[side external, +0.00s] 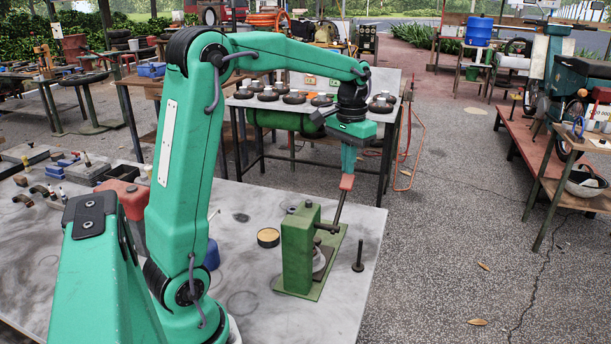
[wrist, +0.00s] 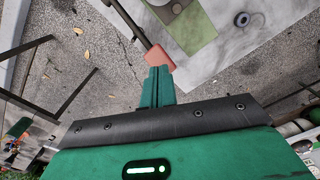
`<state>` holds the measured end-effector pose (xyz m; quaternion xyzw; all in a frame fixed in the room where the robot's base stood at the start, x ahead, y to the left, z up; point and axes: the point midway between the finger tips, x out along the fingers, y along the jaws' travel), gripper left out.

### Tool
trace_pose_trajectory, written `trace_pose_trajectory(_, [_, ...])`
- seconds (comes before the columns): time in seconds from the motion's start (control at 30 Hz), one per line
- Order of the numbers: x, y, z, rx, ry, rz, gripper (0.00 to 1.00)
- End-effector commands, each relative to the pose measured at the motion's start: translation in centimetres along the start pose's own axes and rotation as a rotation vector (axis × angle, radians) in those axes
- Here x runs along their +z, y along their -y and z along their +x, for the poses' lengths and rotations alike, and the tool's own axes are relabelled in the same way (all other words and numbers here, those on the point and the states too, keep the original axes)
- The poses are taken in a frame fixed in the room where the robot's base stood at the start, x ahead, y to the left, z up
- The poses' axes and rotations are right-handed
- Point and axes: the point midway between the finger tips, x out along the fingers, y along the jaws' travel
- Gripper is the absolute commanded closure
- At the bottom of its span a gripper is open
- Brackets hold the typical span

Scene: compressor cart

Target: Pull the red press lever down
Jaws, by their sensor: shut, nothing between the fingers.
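The press (side external: 298,248) is a green block on a green base plate on the grey table. Its lever is a dark rod (side external: 338,210) that slants up to a red grip (side external: 347,182), with the grip end high. In the wrist view the red grip (wrist: 160,59) lies at the tips of my fingers, with the rod running to the upper left. My gripper (side external: 349,168) is shut and points down, its tips at the top of the red grip. The fingers (wrist: 158,80) look together. I cannot tell whether they touch the grip or stop just above it.
A small dark peg (side external: 358,255) stands right of the press. A round tin (side external: 268,238) lies left of it. A red container (side external: 124,205) stands behind my arm. A bench with round parts (side external: 294,98) is behind. Floor is open to the right.

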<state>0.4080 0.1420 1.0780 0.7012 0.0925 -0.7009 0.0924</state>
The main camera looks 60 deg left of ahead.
Motion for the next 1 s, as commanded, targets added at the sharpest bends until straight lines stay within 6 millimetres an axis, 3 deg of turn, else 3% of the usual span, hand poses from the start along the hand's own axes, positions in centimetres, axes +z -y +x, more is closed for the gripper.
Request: trace_pose_trajectory(1.0, [0.0,0.0,4.7,0.0,0.002,0.0,1.0])
